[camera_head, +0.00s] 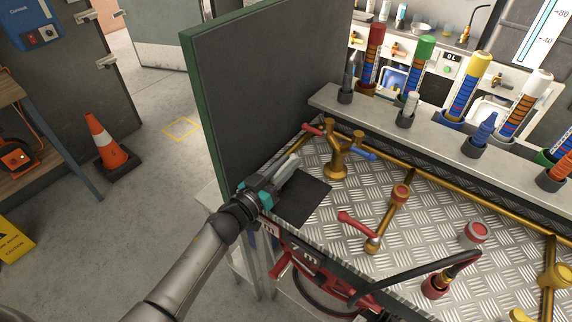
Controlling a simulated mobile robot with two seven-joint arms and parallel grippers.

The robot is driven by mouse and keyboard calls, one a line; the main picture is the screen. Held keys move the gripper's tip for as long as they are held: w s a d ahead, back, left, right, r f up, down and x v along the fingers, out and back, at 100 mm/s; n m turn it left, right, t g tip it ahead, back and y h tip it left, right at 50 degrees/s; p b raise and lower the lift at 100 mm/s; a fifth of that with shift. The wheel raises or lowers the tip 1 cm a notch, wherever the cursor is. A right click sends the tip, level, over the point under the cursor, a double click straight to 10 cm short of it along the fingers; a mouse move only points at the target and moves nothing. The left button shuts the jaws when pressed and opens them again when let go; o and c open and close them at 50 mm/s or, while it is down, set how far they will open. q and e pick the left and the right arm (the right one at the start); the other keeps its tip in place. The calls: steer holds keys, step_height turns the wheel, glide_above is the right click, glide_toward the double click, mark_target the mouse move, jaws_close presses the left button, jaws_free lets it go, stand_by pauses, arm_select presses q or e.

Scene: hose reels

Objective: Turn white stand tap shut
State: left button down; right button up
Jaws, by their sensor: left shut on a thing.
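My left gripper (286,172) reaches in from the lower left, over the near left corner of the metal work surface beside a dark square mat. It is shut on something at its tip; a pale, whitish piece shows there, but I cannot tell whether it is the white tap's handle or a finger. No white stand tap can be made out clearly; the gripper hides part of that corner. A brass forked tap (337,160) with one red and one blue lever stands just to the right of the gripper. My right gripper is not in view.
A red-levered brass tap (373,241) and a red cap (474,234) stand on the diamond-plate surface (410,272). A red hose reel (318,278) hangs at the front edge. A dark upright panel (262,95) stands behind the gripper. Coloured-topped tubes line the back ledge.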

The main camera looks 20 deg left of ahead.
arm_select(q)
steer(key=shift+h, duration=0.3)
stand_by(0.6)
steer(key=shift+d+m+g+h+p, duration=0.2)
steer(key=shift+m+g+h+p, duration=0.15)
steer(key=shift+m+g+h, duration=0.25)
steer(key=shift+s+d+m+g+h, duration=0.2)
steer(key=shift+m+g+h, duration=0.2)
steer(key=shift+m+h, duration=0.4)
steer(key=shift+s+d+m+g+h+b, duration=0.15)
steer(key=shift+m+g+h+b, duration=0.05)
steer(key=shift+m+g+h, duration=0.45)
steer(key=shift+s+d+m+g+h+b, duration=0.2)
steer(key=shift+m+g+h, duration=0.25)
steer(key=shift+h, duration=0.3)
steer(key=shift+s+d+m+g+h+b, duration=0.1)
steer(key=shift+d+m+g+h+b, duration=0.1)
steer(key=shift+m+g+h, duration=0.4)
steer(key=c, duration=0.8)
jaws_free()
steer(key=shift+c, duration=0.2)
